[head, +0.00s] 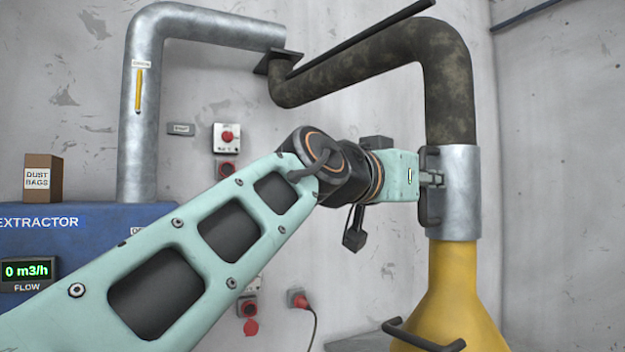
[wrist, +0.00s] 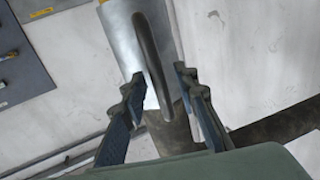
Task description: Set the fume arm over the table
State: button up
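The fume arm has a dark mottled hose (head: 447,85), a bare metal collar (head: 461,190) and a yellow hood (head: 458,290) below. A dark upright handle (head: 424,208) is on the collar's left side. My gripper (head: 432,179) is at this handle. In the wrist view, the handle (wrist: 150,55) runs between the two spread fingers of my gripper (wrist: 159,80), with gaps showing on both sides. A second dark handle (head: 420,338) sticks out from the hood's lower left. A grey surface (head: 360,343), perhaps the table, shows only partly at the bottom edge.
A blue extractor (head: 80,235) stands at left, its display (head: 27,271) reading 0 m3/h. A box of dust bags (head: 42,178) sits on it. A metal duct (head: 137,140) with a yellow lever (head: 138,90) rises behind. A red button (head: 228,137) and a plug (head: 298,298) are at the wall.

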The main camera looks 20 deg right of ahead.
jog(key=shift+d, duration=0.1)
jog(key=shift+c, duration=0.6)
grip_shut()
jog(key=shift+d, duration=0.1)
